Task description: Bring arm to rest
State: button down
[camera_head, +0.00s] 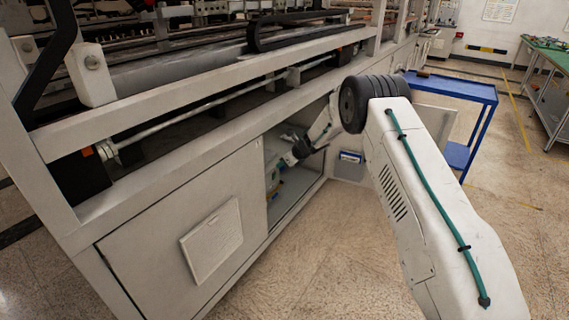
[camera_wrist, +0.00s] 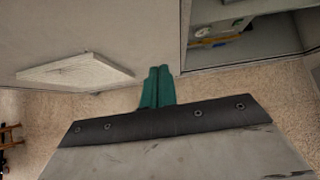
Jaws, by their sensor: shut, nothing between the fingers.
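My gripper (camera_wrist: 158,82) shows in the wrist view as two green fingers pressed together, with nothing between them. It points at the white cabinet front, between a raised pale panel (camera_wrist: 75,71) on the left and an open compartment (camera_wrist: 235,45) on the upper right. In the head view my white arm extends forward from the lower right, and its far end is in front of the open compartment (camera_head: 291,205). The fingertips are too small to make out there. I cannot tell the exact gap between fingers and cabinet.
The large white machine (camera_head: 150,143) fills the left, with a rail and frame above the cabinet. An open cabinet door (camera_head: 436,122) stands behind my arm. A blue cart (camera_head: 450,88) and a green-topped table (camera_head: 551,56) are at the right. The speckled floor in front is clear.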

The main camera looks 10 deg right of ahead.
jog(key=s+d+r+m+t+h, duration=0.2)
jog(key=d+m+h, duration=0.55)
jog(key=m, duration=0.65)
jog(key=s+d+r+m+g+h, duration=0.2)
jog(key=s+d+r+m, duration=0.3)
jog(key=s+r+m, duration=0.25)
jog(key=s+d+r+m+g+h, duration=0.1)
jog(key=s+d+r+m+h, duration=0.1)
jog(key=s+d+r+m, duration=0.35)
jog(key=s+a+r+m+g+y, duration=0.1)
jog(key=s+a+r+m, duration=0.3)
jog(key=s, duration=1.2)
jog(key=s+a+r+m+g+y, duration=0.1)
jog(key=s+a+r+m, duration=0.3)
jog(key=s, duration=1.3)
jog(key=s+a+r+m+g+y, duration=0.2)
jog(key=s+r+m, duration=0.7)
jog(key=s, duration=0.8)
jog(key=shift+a+r+m+y, duration=0.25)
jog(key=shift+a+m+y, duration=0.25)
jog(key=shift+a, duration=0.75)
